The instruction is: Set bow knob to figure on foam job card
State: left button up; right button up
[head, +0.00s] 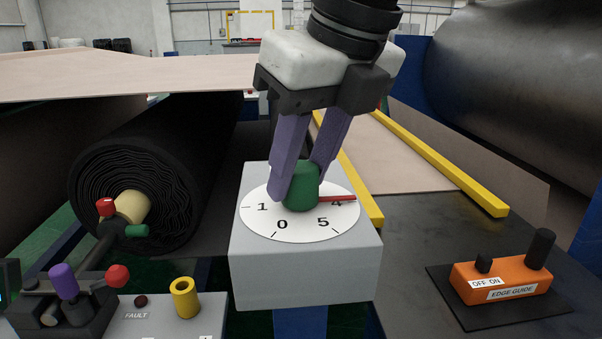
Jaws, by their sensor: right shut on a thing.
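The green knob (301,190) stands on a round white dial (262,221) on top of a grey box (304,275). Its red pointer (338,198) points right and lies across the 4, partly covering it. The figures 0, 1 and 5 also show on the dial; its far side is hidden behind the knob and fingers. My right gripper (299,187) comes down from above, its two purple fingers shut on the green knob from either side. My left gripper is not in view. No job card can be made out.
An orange EDGE GUIDE box (502,281) with black switches sits at the right. A FAULT panel (160,316) with a yellow ring knob (184,297) is at the lower left. A large black roll (165,165) lies behind it. Yellow rails (440,162) run behind the grey box.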

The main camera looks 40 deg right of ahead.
dwell(0.4)
jog(key=o, duration=1.1)
jog(key=shift+c, duration=0.2)
jog(key=p+v, duration=0.1)
jog(key=v, duration=0.9)
jog(key=shift+r, duration=0.2)
